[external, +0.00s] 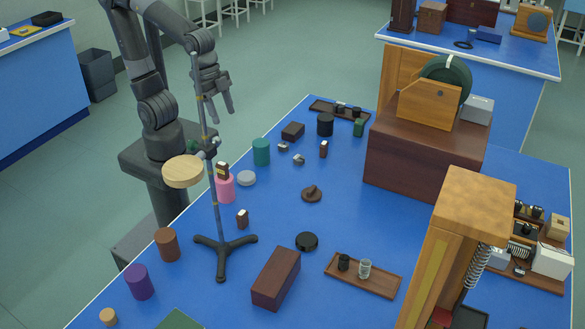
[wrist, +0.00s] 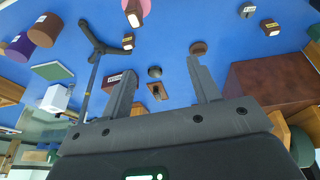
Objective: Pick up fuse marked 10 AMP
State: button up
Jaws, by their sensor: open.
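Small dark-brown blocks with pale labels look like fuses; I cannot read which one is marked 10 AMP. One block (external: 222,171) is on top of a pink cylinder (external: 225,189); it also shows at the top of the wrist view (wrist: 132,18). A second block (external: 242,218) stands on the blue bench beside the tripod stand. A third block (external: 323,149) stands farther back, beyond a grey clip. My gripper (external: 221,106) is open and empty, raised at the bench's left side, apart from all the blocks. Its two spread fingers show in the wrist view (wrist: 161,72).
A tripod stand (external: 222,241) with a tall rod and a round wooden disc (external: 183,171) rises near my arm. A green cylinder (external: 261,151) and grey disc (external: 246,178) stand near the pink cylinder. A large brown box (external: 410,165) stands at the back right. The middle bench has free room.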

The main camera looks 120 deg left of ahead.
jog(key=w+d+f+g, duration=0.2)
jog(key=w+d+f, duration=0.3)
jog(key=w+f, duration=0.15)
jog(key=g, duration=0.2)
send_near(242, 213)
jog(key=shift+s+a+f+y, duration=0.2)
jog(key=shift+s+f+y, duration=0.15)
jog(key=shift+s, duration=0.2)
jog(key=shift+w+d+f, duration=0.1)
jog(key=shift+f, duration=0.25)
notch_tip(242, 213, down, 5)
jog(key=shift+f, duration=0.15)
jog(key=shift+w+d+f, duration=0.15)
jog(key=shift+f, duration=1.15)
jog(key=shift+w+d+f, duration=0.15)
jog(key=shift+f, duration=1.2)
jog(key=c, duration=1.1)
